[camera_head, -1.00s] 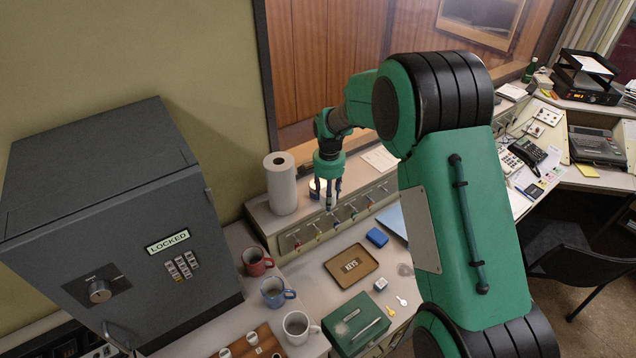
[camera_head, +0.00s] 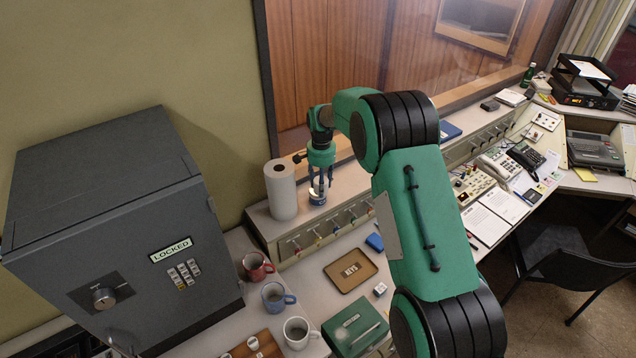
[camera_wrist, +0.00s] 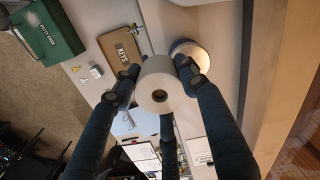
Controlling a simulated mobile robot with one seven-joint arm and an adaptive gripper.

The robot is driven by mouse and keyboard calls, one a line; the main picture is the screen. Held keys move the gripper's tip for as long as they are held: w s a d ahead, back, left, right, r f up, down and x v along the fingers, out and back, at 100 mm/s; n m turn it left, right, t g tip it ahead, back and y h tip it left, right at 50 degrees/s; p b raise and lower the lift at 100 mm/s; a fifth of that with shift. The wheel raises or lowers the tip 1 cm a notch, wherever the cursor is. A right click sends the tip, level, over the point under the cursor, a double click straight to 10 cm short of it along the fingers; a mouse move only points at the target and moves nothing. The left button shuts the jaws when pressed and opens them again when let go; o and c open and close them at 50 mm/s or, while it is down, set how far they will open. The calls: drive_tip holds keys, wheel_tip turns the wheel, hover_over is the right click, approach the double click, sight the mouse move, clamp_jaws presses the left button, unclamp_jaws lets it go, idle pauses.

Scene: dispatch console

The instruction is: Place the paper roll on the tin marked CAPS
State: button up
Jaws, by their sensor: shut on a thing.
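My gripper (camera_head: 321,188) points down over the shelf along the wall. In the wrist view my gripper (camera_wrist: 160,85) has its fingers closed around a small white paper roll (camera_wrist: 152,74), with the dark core hole facing the camera. A round, low tin (camera_head: 317,201) with a blue side stands on the shelf just under the fingertips. In the wrist view the tin (camera_wrist: 192,46) shows beside the roll, partly hidden by a finger. I cannot read any marking on it, and cannot tell whether the roll touches it.
A tall white towel roll (camera_head: 282,192) stands close left of the tin. A row of key hooks (camera_head: 330,225) runs along the shelf front. Below lie a KEYS tray (camera_head: 338,287), a green cash box (camera_head: 345,318) and several mugs. The shelf right of my gripper is partly hidden by my arm.

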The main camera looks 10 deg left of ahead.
drive_tip(key=shift+w+a+f+p, duration=0.15)
drive_tip(key=shift+w+a, duration=0.2)
drive_tip(key=shift+w, duration=0.45)
drive_tip(key=shift+w+a+p, duration=0.2)
drive_tip(key=shift+w+a, duration=0.15)
drive_tip(key=shift+w, duration=0.5)
drive_tip(key=shift+w+a+f+p, duration=0.15)
drive_tip(key=shift+w+a, duration=0.2)
drive_tip(key=shift+w, duration=0.45)
drive_tip(key=shift+f+p, duration=0.55)
drive_tip(key=shift+f, duration=1.15)
drive_tip(key=shift+f, duration=0.15)
drive_tip(key=o, duration=1.2)
